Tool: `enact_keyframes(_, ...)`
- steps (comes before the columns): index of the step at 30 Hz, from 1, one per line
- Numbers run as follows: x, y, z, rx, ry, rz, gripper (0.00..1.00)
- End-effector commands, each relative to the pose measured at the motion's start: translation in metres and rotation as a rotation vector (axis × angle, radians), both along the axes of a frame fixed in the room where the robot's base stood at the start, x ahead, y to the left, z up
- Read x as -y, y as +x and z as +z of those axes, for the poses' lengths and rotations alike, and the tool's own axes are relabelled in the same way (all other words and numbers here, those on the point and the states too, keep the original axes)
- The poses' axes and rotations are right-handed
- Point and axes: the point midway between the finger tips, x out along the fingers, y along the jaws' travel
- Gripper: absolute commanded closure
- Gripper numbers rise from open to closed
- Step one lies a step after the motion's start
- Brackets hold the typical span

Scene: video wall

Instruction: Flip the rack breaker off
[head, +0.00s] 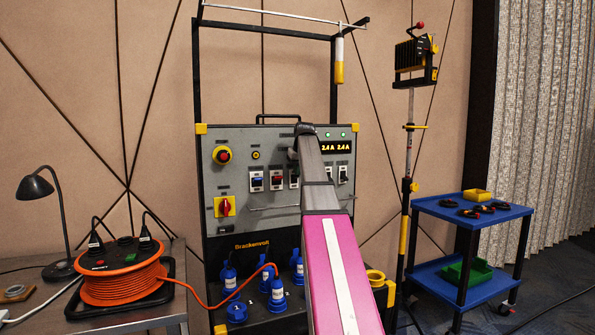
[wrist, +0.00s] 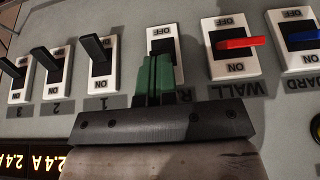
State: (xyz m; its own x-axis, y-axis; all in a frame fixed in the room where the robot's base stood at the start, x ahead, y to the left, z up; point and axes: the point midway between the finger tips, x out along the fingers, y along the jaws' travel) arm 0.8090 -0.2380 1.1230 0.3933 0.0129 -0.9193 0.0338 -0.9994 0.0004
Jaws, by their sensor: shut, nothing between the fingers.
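The rack breaker (wrist: 163,45) is the white-framed switch in the middle of the row in the wrist view. Its label is mostly covered; only an R shows. My gripper (wrist: 157,58) is shut and empty, its green fingers right over this breaker. They hide its lever and ON mark, so I cannot tell its position or whether they touch. The OFF mark shows above the fingertips, upside down. In the head view the rack breaker (head: 294,177) is partly covered by my arm, and the fingers cannot be made out.
In the wrist view the red wall breaker (wrist: 236,42) and blue board breaker (wrist: 302,36) are right of the fingers; breaker 1 (wrist: 96,48) is left. A rail (head: 270,207) runs below the breakers in the head view. Blue plugs (head: 277,288) stand lower down.

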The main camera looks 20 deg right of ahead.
Motion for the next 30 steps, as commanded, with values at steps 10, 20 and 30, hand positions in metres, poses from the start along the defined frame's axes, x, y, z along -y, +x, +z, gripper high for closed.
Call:
enact_keyframes(10, 0.000, -0.005, -0.004, 0.074, 0.003, 0.000, 1.00)
enact_keyframes(20, -0.001, -0.013, -0.012, 0.206, 0.007, 0.000, 1.00)
enact_keyframes(30, 0.000, -0.020, -0.024, 0.448, 0.016, -0.001, 1.00)
